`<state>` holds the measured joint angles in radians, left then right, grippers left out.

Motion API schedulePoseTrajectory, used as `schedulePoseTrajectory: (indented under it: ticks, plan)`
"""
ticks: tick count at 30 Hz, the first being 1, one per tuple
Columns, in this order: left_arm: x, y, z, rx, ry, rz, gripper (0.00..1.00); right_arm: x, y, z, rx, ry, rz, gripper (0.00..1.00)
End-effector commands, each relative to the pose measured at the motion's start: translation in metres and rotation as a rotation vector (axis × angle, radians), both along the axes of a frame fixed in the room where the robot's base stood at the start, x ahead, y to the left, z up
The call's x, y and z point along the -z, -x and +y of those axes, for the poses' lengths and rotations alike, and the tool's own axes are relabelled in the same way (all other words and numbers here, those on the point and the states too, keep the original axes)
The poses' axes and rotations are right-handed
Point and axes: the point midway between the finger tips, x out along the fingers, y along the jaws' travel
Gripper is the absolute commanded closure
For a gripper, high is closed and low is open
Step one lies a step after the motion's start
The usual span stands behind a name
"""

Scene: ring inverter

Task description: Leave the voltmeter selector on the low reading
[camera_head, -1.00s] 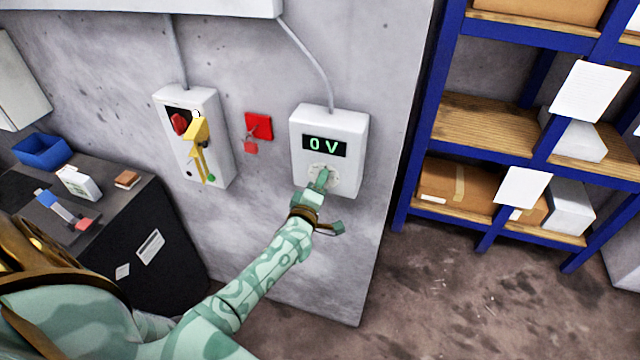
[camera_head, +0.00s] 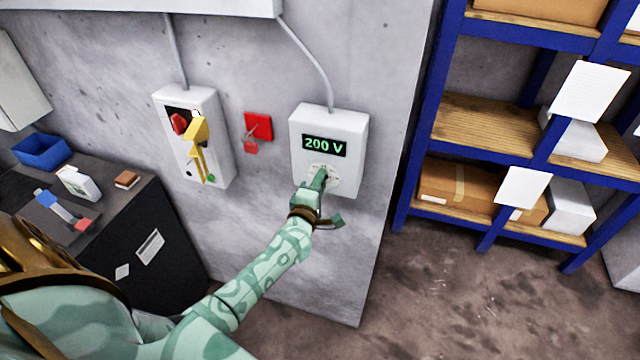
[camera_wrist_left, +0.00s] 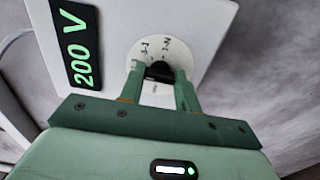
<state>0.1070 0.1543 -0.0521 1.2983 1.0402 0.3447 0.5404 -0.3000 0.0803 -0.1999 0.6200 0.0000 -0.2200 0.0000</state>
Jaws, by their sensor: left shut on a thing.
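The voltmeter (camera_head: 352,124) is a white box on the grey wall, and its green display (camera_head: 324,145) reads 200 V. The display also shows in the left wrist view (camera_wrist_left: 78,45). Below it is a round white dial (camera_head: 336,182) with small markings, seen close in the left wrist view (camera_wrist_left: 172,53). My left gripper (camera_head: 322,178) is at the dial. In the left wrist view its two green fingers (camera_wrist_left: 160,78) are shut on the black selector knob (camera_wrist_left: 160,71) at the dial's middle. The fingers hide part of the dial. My right gripper is not in view.
A switch box (camera_head: 212,112) with a red knob and a yellow handle hangs left of the voltmeter, with a red plate (camera_head: 260,124) between them. A dark cabinet (camera_head: 120,215) stands at left. Blue shelving (camera_head: 445,75) stands at right.

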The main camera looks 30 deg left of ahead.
Motion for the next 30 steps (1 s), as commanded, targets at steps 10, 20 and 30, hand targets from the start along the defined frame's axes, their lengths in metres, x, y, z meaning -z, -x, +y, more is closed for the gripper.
schedulePoseTrajectory:
  ticks: [10, 20, 30]
  plan:
    - [0.001, 0.0, 0.0, 0.0, -0.001, 0.001, 0.45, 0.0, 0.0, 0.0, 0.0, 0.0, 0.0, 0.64]
    - [0.001, 0.031, -0.007, -0.001, 0.001, 0.004, 0.45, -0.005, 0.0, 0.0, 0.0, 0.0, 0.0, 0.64]
    - [0.003, 0.12, -0.028, -0.001, 0.0, 0.004, 0.45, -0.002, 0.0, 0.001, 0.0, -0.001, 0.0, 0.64]
